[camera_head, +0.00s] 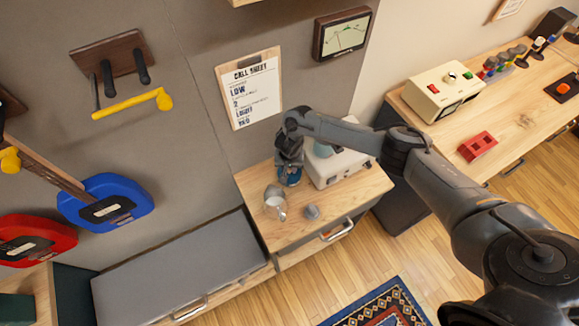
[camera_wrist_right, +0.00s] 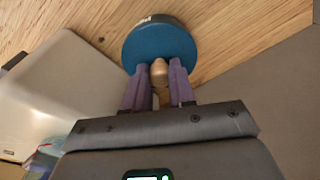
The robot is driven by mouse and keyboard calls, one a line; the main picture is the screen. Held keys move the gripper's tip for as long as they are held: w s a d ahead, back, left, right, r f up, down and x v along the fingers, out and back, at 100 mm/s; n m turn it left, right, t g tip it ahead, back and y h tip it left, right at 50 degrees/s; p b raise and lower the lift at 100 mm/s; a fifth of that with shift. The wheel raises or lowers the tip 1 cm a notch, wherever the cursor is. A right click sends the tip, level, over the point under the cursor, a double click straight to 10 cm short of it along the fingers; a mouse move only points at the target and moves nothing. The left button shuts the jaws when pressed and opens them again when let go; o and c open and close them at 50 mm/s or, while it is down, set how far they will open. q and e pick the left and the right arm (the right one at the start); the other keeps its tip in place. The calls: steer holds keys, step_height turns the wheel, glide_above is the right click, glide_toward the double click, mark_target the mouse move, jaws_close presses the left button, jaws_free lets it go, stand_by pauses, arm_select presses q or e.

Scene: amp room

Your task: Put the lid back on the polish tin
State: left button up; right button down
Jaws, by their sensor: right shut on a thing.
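My right gripper (camera_head: 290,168) reaches down over the wooden cabinet top, next to a white box-shaped appliance. In the right wrist view its purple-grey fingers (camera_wrist_right: 159,88) are shut on the small wooden knob (camera_wrist_right: 159,71) of a round blue lid (camera_wrist_right: 158,42). The lid also shows in the head view as a blue patch (camera_head: 290,181) under the gripper. My left gripper is not in view.
The white appliance (camera_head: 335,169) stands close on the right. A grey bench (camera_head: 180,272) lies lower left.

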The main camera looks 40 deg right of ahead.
steer(key=c, duration=0.9)
jaws_free()
steer(key=o, duration=0.5)
steer(key=shift+r+p, duration=1.15)
steer(key=shift+p, duration=0.35)
steer(key=shift+r+p, duration=2.35)
steer(key=shift+p, duration=0.7)
